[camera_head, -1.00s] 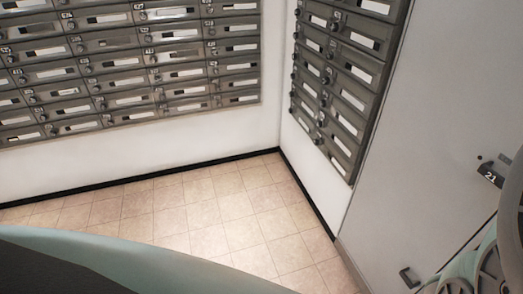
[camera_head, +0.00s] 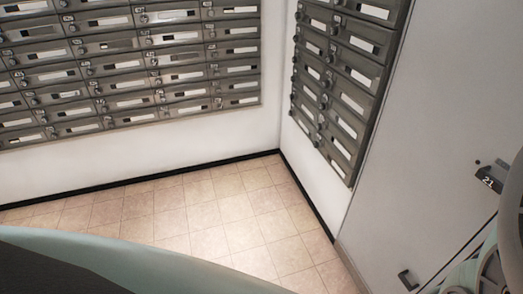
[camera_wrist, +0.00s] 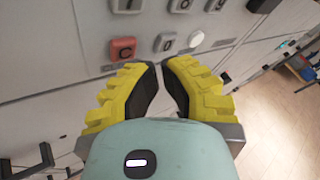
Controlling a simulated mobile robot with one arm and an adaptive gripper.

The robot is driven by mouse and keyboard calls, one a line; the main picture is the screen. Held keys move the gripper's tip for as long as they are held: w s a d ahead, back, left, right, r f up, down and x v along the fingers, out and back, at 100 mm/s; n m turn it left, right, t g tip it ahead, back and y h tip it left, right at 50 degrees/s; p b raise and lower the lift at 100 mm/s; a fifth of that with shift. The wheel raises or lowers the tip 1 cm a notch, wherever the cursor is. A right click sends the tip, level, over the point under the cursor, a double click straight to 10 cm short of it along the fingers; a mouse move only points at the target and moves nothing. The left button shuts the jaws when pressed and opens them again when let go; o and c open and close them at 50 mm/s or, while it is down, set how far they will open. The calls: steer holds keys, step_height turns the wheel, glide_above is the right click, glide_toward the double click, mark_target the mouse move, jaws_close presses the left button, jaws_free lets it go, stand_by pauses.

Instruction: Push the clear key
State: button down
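The keypad keys sit on a grey panel in the wrist view. A red key (camera_wrist: 122,49) with a small unclear mark is just beyond the left fingertip. A grey key (camera_wrist: 165,42), perhaps marked 0, is just ahead of the tips. A round white key (camera_wrist: 196,39) is to its right. I cannot read which key is the clear key. My gripper (camera_wrist: 160,66) has yellow fingers with dark pads. Its tips are nearly together, with nothing held between them. I cannot tell whether they touch the panel. The head view does not show the fingers.
A further row of grey keys (camera_wrist: 180,4) is cut off at the top of the wrist view. Rows of mailboxes (camera_head: 130,65) cover the back wall, and more mailboxes (camera_head: 340,80) hang beside a plain panel (camera_head: 420,140). Tiled floor (camera_head: 220,215) below is clear.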

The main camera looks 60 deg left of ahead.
steer(key=shift+s+a+p, duration=0.2)
steer(key=shift+s+p, duration=0.15)
steer(key=shift+s, duration=0.45)
steer(key=shift+s+a+p, duration=0.25)
steer(key=shift+s+p, duration=0.1)
steer(key=shift+s, duration=0.4)
steer(key=shift+s+a+p, duration=0.2)
steer(key=shift+s+p, duration=0.15)
steer(key=shift+s, duration=0.45)
